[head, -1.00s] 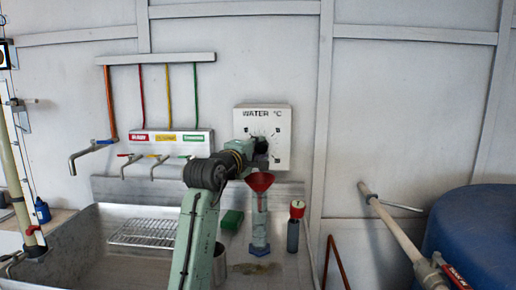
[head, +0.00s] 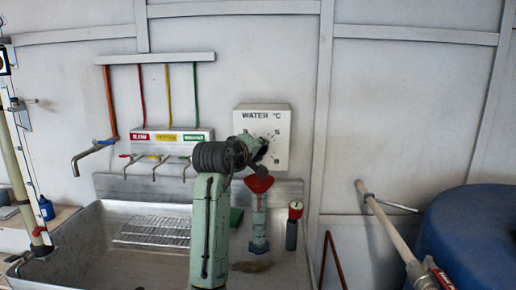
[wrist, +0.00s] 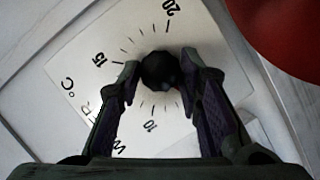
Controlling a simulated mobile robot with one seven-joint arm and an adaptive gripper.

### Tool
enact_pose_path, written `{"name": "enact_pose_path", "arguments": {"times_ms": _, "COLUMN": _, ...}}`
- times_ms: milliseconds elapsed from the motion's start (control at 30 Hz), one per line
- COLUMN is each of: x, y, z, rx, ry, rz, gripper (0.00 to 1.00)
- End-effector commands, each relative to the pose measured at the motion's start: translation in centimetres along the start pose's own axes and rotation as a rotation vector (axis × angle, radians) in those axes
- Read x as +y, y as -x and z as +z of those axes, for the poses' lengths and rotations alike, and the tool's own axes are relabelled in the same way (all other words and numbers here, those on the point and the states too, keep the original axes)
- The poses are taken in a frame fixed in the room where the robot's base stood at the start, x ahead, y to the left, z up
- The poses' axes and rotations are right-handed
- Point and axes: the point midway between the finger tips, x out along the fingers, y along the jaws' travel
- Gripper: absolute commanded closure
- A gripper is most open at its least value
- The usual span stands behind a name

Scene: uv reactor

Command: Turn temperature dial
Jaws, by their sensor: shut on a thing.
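The temperature dial is a round black knob (wrist: 160,70) on a white panel marked "WATER °C" (head: 250,117). In the wrist view the panel face (wrist: 75,80) shows tilted, with the numbers 10, 15 and 20 around the knob. My gripper (wrist: 160,78) has a finger on each side of the knob and is shut on it. In the head view my gripper (head: 258,150) is at the panel's lower middle and hides the knob there.
A red funnel (head: 259,184) on a cylinder stands just below my gripper; it is also close in the wrist view (wrist: 285,35). A steel sink (head: 90,235) lies below. Taps and a labelled box (head: 170,140) are left, a blue drum (head: 475,240) right.

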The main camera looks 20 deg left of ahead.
Motion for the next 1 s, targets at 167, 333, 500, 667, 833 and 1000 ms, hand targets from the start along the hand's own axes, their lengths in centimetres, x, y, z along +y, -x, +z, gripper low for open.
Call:
{"name": "enact_pose_path", "arguments": {"times_ms": 167, "x": -0.07, "y": -0.02, "z": 0.02, "rx": -0.001, "ry": -0.013, "rz": -0.007, "gripper": 0.95}}
{"name": "enact_pose_path", "arguments": {"times_ms": 333, "x": -0.08, "y": -0.02, "z": 0.02, "rx": 0.000, "ry": -0.013, "rz": -0.007, "gripper": 0.95}}
{"name": "enact_pose_path", "arguments": {"times_ms": 500, "x": -0.08, "y": -0.02, "z": 0.02, "rx": 0.000, "ry": -0.012, "rz": -0.007, "gripper": 0.64}}
{"name": "enact_pose_path", "arguments": {"times_ms": 667, "x": -0.06, "y": -0.02, "z": 0.01, "rx": 0.000, "ry": -0.012, "rz": -0.006, "gripper": 0.53}}
{"name": "enact_pose_path", "arguments": {"times_ms": 833, "x": -0.03, "y": -0.01, "z": 0.00, "rx": 0.000, "ry": -0.012, "rz": -0.005, "gripper": 0.47}}
{"name": "enact_pose_path", "arguments": {"times_ms": 1000, "x": -0.01, "y": -0.01, "z": 0.00, "rx": 0.000, "ry": -0.012, "rz": -0.005, "gripper": 0.47}}
